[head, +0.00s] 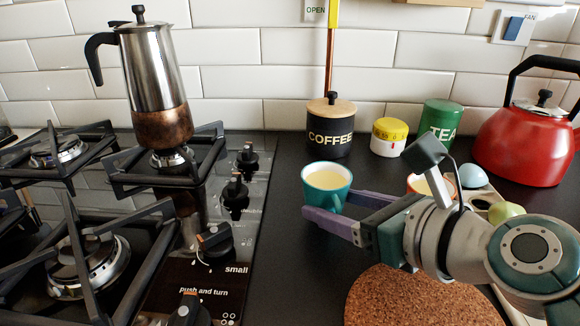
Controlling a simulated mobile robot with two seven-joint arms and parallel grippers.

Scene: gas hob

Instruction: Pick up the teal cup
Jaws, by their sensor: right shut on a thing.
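The teal cup (326,184) holds a pale yellow liquid and sits upright at the dark counter's middle, right of the hob. My right gripper (338,206) reaches in from the right with its purple fingers on either side of the cup. It is shut on the cup. The near finger covers the cup's lower front, and the far finger passes behind its right side. I cannot tell whether the cup's base touches the counter. My left gripper is not in view.
A coffee canister (330,128), a yellow-topped timer (388,137) and a green tea tin (437,121) stand behind. An orange cup (416,184) is partly hidden by my right arm. A red kettle (522,145) stands right, a moka pot (153,85) on the hob. A cork mat (400,300) lies in front.

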